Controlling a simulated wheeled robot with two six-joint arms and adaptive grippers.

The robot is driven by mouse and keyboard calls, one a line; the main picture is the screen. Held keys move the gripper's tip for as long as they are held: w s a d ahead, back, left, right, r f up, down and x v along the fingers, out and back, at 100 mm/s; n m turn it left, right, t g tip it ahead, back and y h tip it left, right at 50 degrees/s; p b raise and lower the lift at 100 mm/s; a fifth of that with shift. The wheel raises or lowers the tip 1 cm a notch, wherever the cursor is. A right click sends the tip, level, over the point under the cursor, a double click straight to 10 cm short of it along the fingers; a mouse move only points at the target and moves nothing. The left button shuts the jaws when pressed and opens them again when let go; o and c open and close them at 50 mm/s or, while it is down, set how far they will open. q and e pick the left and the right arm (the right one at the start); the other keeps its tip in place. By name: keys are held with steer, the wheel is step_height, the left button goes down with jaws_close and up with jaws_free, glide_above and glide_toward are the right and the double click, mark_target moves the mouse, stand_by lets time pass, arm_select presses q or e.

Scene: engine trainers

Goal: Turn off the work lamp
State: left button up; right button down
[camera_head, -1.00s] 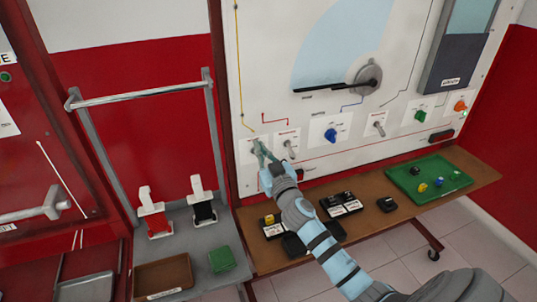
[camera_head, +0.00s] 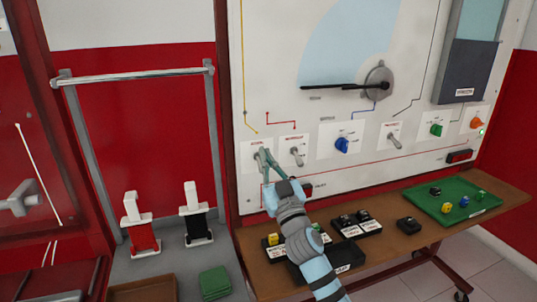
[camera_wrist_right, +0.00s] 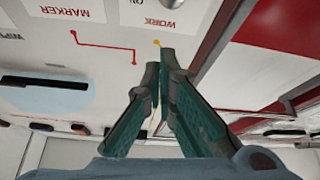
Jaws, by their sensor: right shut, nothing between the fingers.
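The leftmost switch plate (camera_head: 249,168) sits low on the white wall panel. The wrist view shows a plate labelled WORK (camera_wrist_right: 160,18), upside down, with ON printed beside it. My right gripper (camera_head: 262,154) is shut and empty, with its fingertips at this leftmost plate. They cover most of its toggle, so its position and any contact are unclear. In the wrist view the dark green fingers (camera_wrist_right: 166,62) converge just below the WORK label. The lamp itself cannot be identified. My left gripper is not in view.
To the right are a second toggle (camera_head: 296,156), a blue knob (camera_head: 342,146), another toggle (camera_head: 393,140), a green knob (camera_head: 436,130) and an orange knob (camera_head: 477,124). Below, a brown bench (camera_head: 405,245) holds black boxes and a green tray (camera_head: 425,203). A metal rail (camera_head: 140,80) stands left.

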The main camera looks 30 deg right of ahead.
arm_select(q)
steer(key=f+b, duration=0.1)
steer(key=b, duration=0.1)
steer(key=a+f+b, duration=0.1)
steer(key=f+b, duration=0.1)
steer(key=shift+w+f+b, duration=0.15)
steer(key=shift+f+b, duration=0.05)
steer(key=shift+b, duration=0.1)
arm_select(e)
steer(key=f+v, duration=0.1)
steer(key=v, duration=0.8)
steer(key=shift+a, duration=0.15)
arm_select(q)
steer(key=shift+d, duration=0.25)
arm_select(e)
steer(key=shift+w+f, duration=0.1)
